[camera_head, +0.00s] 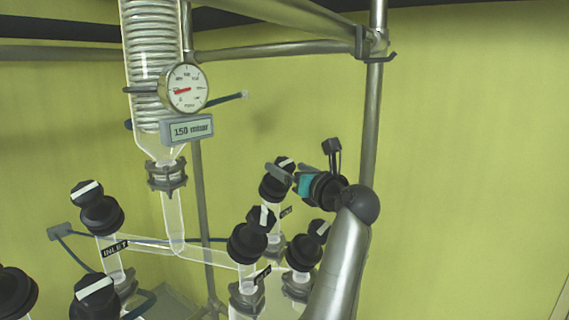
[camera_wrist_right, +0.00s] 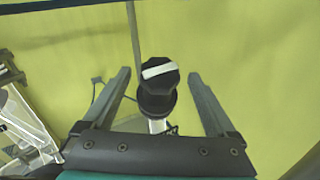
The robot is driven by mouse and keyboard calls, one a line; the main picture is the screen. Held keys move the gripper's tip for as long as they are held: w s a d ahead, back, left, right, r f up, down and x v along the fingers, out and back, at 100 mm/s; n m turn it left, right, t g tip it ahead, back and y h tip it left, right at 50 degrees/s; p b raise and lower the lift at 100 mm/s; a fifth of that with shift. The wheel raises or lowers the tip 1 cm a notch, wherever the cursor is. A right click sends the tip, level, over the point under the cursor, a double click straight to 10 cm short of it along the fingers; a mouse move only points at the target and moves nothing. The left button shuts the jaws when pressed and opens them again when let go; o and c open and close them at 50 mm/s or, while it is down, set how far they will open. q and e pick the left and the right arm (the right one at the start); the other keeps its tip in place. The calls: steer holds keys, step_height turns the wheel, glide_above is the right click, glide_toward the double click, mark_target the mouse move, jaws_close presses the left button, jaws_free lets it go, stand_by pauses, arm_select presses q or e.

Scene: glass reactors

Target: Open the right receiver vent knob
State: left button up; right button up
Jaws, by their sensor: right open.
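A black valve knob with a white bar on top (camera_head: 285,163) stands on a glass stem in the head view, at the fingers of my right gripper (camera_head: 284,172). A small dark label below it is partly hidden and cannot be read. In the right wrist view the knob (camera_wrist_right: 158,73) lies between the two fingers of my right gripper (camera_wrist_right: 159,75), with a gap on each side. The fingers are open and appear not to touch it. The white bar is slightly tilted there. My left gripper is not in view.
Other black knobs with white bars stand close by: one in front (camera_head: 248,243), one at lower right (camera_head: 303,252), and one by the INLET label (camera_head: 101,213). A pressure gauge (camera_head: 185,89) and a steel post (camera_head: 371,110) stand near. Free room is at the right.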

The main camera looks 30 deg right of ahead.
steer(key=shift+w, duration=0.8)
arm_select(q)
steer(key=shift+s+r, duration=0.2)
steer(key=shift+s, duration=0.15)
arm_select(e)
steer(key=shift+w+d, duration=0.1)
steer(key=shift+w, duration=0.35)
steer(key=shift+c, duration=0.4)
steer(key=c, duration=1.3)
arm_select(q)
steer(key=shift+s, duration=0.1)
arm_select(e)
steer(key=n+y, duration=0.5)
steer(key=shift+d+n+y, duration=0.1)
steer(key=shift+n+y, duration=0.2)
steer(key=shift+n+g+y, duration=1.3)
steer(key=shift+n+y, duration=0.9)
steer(key=shift+n, duration=0.3)
